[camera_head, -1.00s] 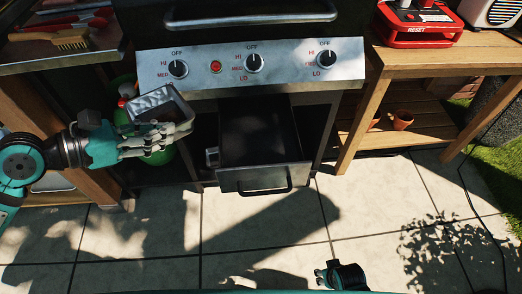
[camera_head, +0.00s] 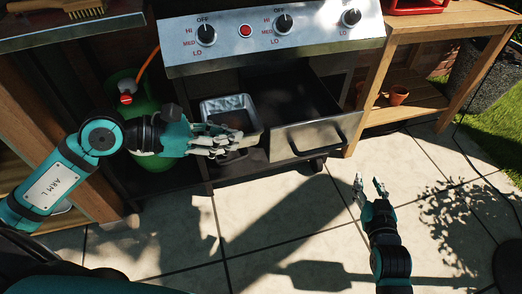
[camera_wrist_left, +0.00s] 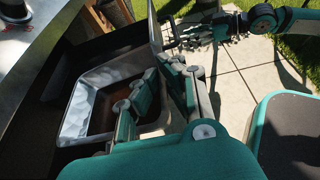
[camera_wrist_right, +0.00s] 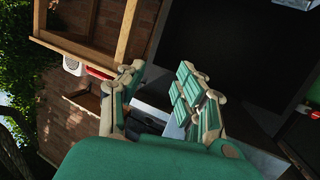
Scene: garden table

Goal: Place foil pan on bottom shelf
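The silvery rectangular foil pan (camera_head: 228,104) is held roughly level in front of the grill, just left of the open drawer (camera_head: 318,134). My left gripper (camera_head: 228,141) is shut on the pan's near side; its fingers hide part of the rim. In the left wrist view the pan (camera_wrist_left: 82,112) shows beside the fingers (camera_wrist_left: 160,95). A dark low shelf (camera_head: 238,168) of the grill cart shows partly below the pan. My right gripper (camera_head: 370,184) is open and empty, in front of the drawer and to its right, above the paving. Its fingers (camera_wrist_right: 155,85) are apart in the right wrist view.
The pulled-out drawer stands close to the right of the pan. A green gas bottle (camera_head: 140,95) stands left of the grill, behind my left arm. A wooden table (camera_head: 440,30) at the right has a lower shelf with clay pots (camera_head: 397,95). The paving in front is free.

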